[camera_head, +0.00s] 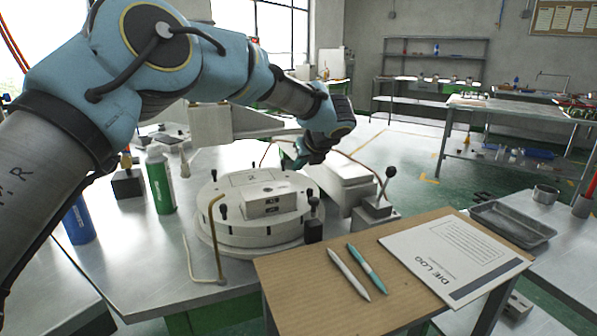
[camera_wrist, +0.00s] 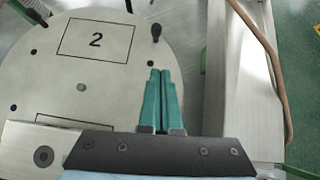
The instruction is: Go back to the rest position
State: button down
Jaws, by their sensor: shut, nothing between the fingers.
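My gripper (camera_wrist: 161,100) shows in the wrist view with its two green fingers together and nothing between them. It hangs over the right edge of a round machine plate (camera_wrist: 80,88), beside a black knob (camera_wrist: 156,31). The plate carries a rectangle marked 2. In the head view my blue arm reaches from the left across the top to the middle. Its wrist is above and behind the round machine (camera_head: 252,232), which bears a light block (camera_head: 262,200). The fingers are mostly hidden there.
A green-and-white bottle (camera_head: 160,182) and a blue bottle (camera_head: 78,222) stand left of the machine. A lever with a black ball (camera_head: 390,172) rises at its right. A wooden board (camera_head: 310,283) in front holds two pens and a die log sheet (camera_head: 452,258). A metal tray (camera_head: 511,224) lies right.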

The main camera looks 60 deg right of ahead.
jog(key=b+v, duration=0.2)
jog(key=v, duration=0.6)
jog(key=shift+s+d, duration=0.2)
jog(key=shift+d, duration=0.1)
jog(key=shift+f, duration=0.1)
